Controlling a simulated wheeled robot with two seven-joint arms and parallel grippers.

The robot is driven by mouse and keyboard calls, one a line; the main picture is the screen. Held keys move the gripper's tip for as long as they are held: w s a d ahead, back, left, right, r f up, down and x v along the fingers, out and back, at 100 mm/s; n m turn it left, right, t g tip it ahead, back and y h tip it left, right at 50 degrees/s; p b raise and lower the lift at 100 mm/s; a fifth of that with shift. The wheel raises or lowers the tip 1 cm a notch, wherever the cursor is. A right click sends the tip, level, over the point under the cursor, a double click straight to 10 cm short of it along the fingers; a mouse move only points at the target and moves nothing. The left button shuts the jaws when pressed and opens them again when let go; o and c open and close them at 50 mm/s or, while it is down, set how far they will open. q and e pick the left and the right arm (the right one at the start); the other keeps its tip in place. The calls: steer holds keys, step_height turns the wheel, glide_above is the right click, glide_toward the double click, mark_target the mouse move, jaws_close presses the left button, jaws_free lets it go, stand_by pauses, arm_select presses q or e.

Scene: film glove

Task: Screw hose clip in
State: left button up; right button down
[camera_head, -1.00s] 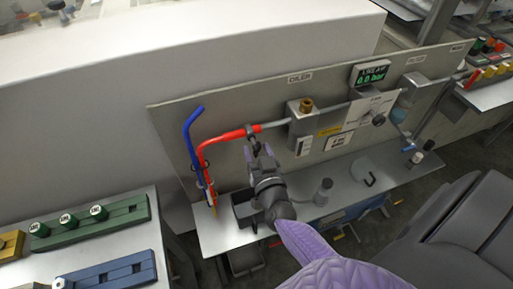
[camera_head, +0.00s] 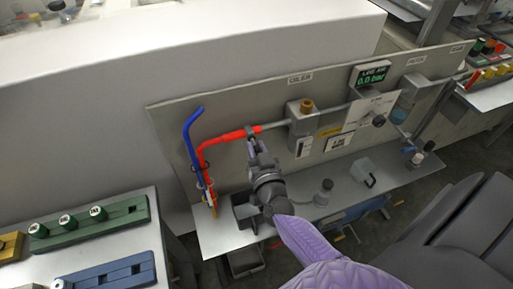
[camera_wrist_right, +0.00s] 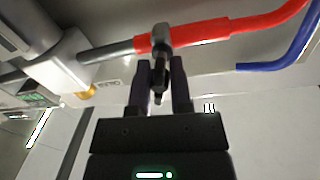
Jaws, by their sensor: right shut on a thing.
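A red hose (camera_head: 222,139) runs along the upright panel and bends down at its left end. Its right end meets a grey metal pipe (camera_head: 277,125). A dark grey hose clip (camera_wrist_right: 160,37) sits around the red hose near that end, with its screw housing hanging below in the right wrist view. My right gripper (camera_head: 252,140) is at the clip, and its two fingers (camera_wrist_right: 161,80) are on either side of the screw housing, shut on it. In the head view the fingers partly hide the clip. My left gripper is not in view.
A blue hose (camera_head: 188,140) stands left of the red one. The panel (camera_head: 225,112) carries a metal block with a brass fitting (camera_head: 306,105) and a display (camera_head: 371,74). A dark bin (camera_head: 243,212), a bottle (camera_head: 323,192) and a clear jug (camera_head: 362,171) stand on the shelf below.

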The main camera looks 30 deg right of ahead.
steer(key=shift+m, duration=0.3)
steer(key=m, duration=0.3)
steer(key=shift+m+p, duration=0.3)
steer(key=shift+p, duration=0.1)
steer(key=shift+m+y, duration=0.4)
steer(key=shift+m, duration=1.8)
steer(key=c, duration=0.5)
jaws_free()
steer(key=shift+c, duration=0.2)
steer(key=p+v, duration=0.1)
steer(key=v, duration=0.9)
steer(key=shift+r+p, duration=0.2)
steer(key=shift+p, duration=0.2)
